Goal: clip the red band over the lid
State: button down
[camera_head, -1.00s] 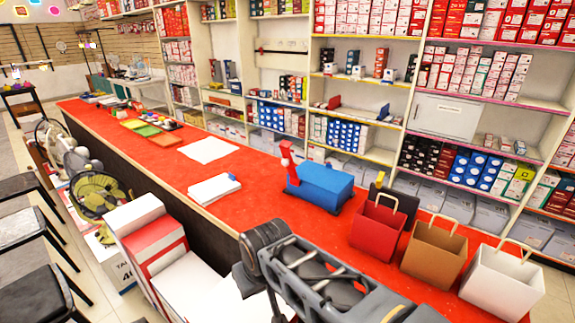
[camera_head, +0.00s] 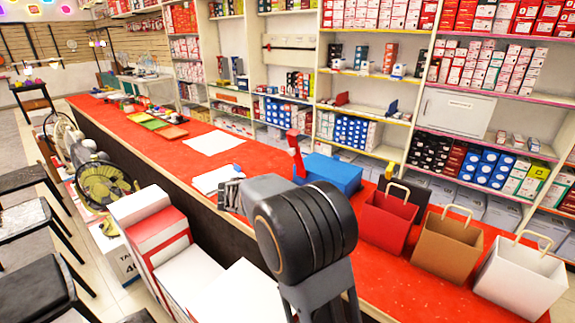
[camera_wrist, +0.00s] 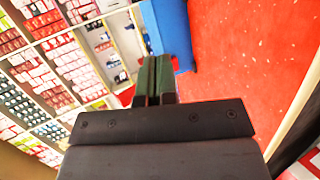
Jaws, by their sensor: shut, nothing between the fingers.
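A blue box (camera_head: 334,173) sits on the red counter, its lower left part hidden by my arm in the head view. A red upright piece (camera_head: 293,150), which looks like the band, stands at the box's left end, clear of its top. I cannot make out a separate lid. In the wrist view, my gripper (camera_wrist: 155,65) is shut and empty, its dark green fingertips in front of the blue box (camera_wrist: 172,28). I cannot tell whether they touch it.
Red (camera_head: 387,220), brown (camera_head: 446,250) and white (camera_head: 520,275) paper bags stand right of the box on the counter (camera_head: 262,158). White sheets (camera_head: 213,143) lie to the left. Stocked shelves (camera_head: 365,75) rise behind. Cartons (camera_head: 157,237) stand before the counter.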

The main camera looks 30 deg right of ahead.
aim_at(292, 154)
jog(key=w+f+n+t+h+b, duration=0.1)
jog(key=w+f+t+h, duration=0.1)
jog(key=w, duration=0.6)
jog(key=w+f+n+t+h+b, duration=0.1)
jog(key=w+f+t+h, duration=0.2)
jog(key=w, duration=0.4)
jog(key=shift+w+d+n+t+h+b, duration=0.35)
jog(key=shift+t+h, duration=0.35)
jog(key=shift+h, duration=0.7)
jog(key=shift+f, duration=0.1)
jog(key=p+x, duration=0.2)
jog(key=x, duration=1.2)
jog(key=shift+p, duration=0.35)
